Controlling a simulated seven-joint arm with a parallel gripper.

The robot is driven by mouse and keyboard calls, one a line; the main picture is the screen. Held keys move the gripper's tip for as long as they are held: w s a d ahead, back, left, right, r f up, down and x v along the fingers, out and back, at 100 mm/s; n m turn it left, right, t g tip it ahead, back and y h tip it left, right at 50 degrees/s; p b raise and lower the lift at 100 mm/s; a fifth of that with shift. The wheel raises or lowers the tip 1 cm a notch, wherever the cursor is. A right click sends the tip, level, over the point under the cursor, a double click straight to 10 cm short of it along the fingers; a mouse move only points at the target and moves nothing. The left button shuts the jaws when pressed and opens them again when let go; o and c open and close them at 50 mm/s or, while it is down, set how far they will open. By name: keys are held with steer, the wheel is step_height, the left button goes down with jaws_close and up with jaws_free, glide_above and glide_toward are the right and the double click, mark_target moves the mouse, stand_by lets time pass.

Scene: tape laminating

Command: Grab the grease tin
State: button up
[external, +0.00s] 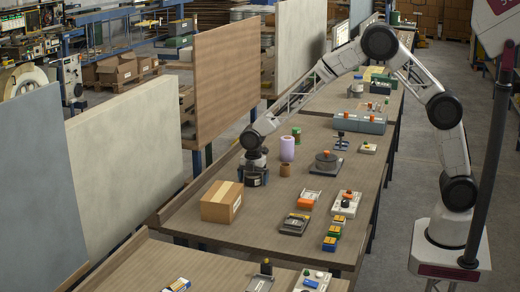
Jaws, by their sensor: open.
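I cannot tell for sure which thing is the grease tin; no label is readable at this size. Small round candidates are a short brown cylinder (285,170) and a green-topped cylinder (296,134) behind a taller lilac cylinder (287,148). My gripper (256,181) points down, low over the table's left side, just behind the cardboard box and left of the brown cylinder, apart from it. Its jaws are open. The space between its fingers is too dark and small to show whether anything stands there.
The cardboard box (222,201) stands close in front of my gripper. A grey round-topped device (326,161) and several small devices fill the table's right side. A wooden upright panel (228,75) rises beyond the left edge. The table (262,222) is bare right of the box.

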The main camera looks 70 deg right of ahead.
steer(key=shift+c, duration=0.5)
steer(key=c, duration=0.9)
steer(key=shift+r, duration=0.15)
steer(key=shift+r, duration=0.75)
step_height(320, 180, up, 2)
steer(key=shift+s, duration=0.15)
steer(key=s, duration=0.5)
steer(key=s+d+r, duration=0.1)
steer(key=s, duration=0.9)
steer(key=shift+s+d+r, duration=0.15)
steer(key=shift+s+d, duration=0.05)
steer(key=shift+s, duration=0.15)
